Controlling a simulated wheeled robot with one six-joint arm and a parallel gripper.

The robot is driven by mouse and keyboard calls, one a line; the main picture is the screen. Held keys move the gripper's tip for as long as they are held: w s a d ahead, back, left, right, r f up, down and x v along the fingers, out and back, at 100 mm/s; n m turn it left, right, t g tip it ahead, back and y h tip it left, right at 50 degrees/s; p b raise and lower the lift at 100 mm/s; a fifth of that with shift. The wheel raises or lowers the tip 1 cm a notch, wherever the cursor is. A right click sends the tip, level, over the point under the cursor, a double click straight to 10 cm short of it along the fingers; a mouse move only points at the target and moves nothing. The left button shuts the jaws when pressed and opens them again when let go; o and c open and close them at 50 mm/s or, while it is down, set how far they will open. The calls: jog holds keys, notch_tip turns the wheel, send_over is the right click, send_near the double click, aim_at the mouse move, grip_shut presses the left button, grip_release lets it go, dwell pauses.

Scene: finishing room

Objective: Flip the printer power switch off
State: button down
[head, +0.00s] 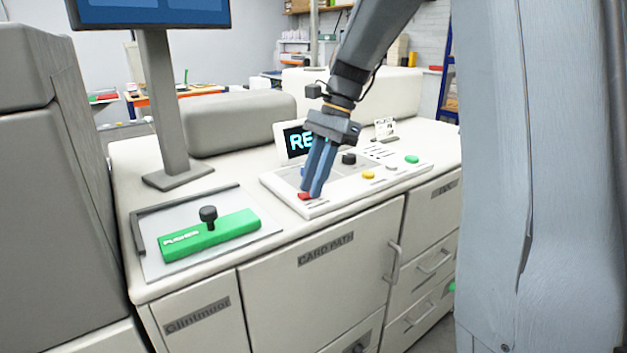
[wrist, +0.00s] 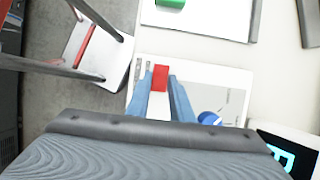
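The red switch (head: 305,195) sits at the front left end of the white control panel (head: 320,208). It also shows in the wrist view (wrist: 160,77), in line with the gap between my fingertips. My gripper (head: 311,191) points down at it with blue fingers. In the wrist view my gripper (wrist: 159,88) has a visible gap between its fingers, with white panel surface showing through. The fingertips are at the switch's sides; I cannot tell whether they touch it. The fingers partly hide the switch in the head view, and any on or off marking is unreadable.
A black knob (head: 349,158), a yellow button (head: 368,175) and a green button (head: 411,159) are on the panel. A lit display (head: 295,140) stands behind it. A green pusher block (head: 210,236) with a black knob lies left. A monitor post (head: 165,110) rises behind the pusher.

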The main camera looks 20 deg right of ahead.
jog(key=shift+s+a+r+h+p, duration=0.25)
jog(key=shift+a+h+p, duration=0.1)
jog(key=shift+h+p, duration=0.55)
jog(key=shift+a+f+t+h+p, duration=0.1)
jog(key=shift+t+h+p, duration=0.3)
jog(key=shift+p, duration=0.05)
jog(key=shift+w, duration=0.1)
jog(key=c, duration=1.6)
grip_release()
jog(key=shift+o, duration=0.2)
notch_tip(320, 180, up, 8)
jog(key=d+b, duration=0.1)
jog(key=shift+w+f+b, duration=0.15)
jog(key=shift+b, duration=0.2)
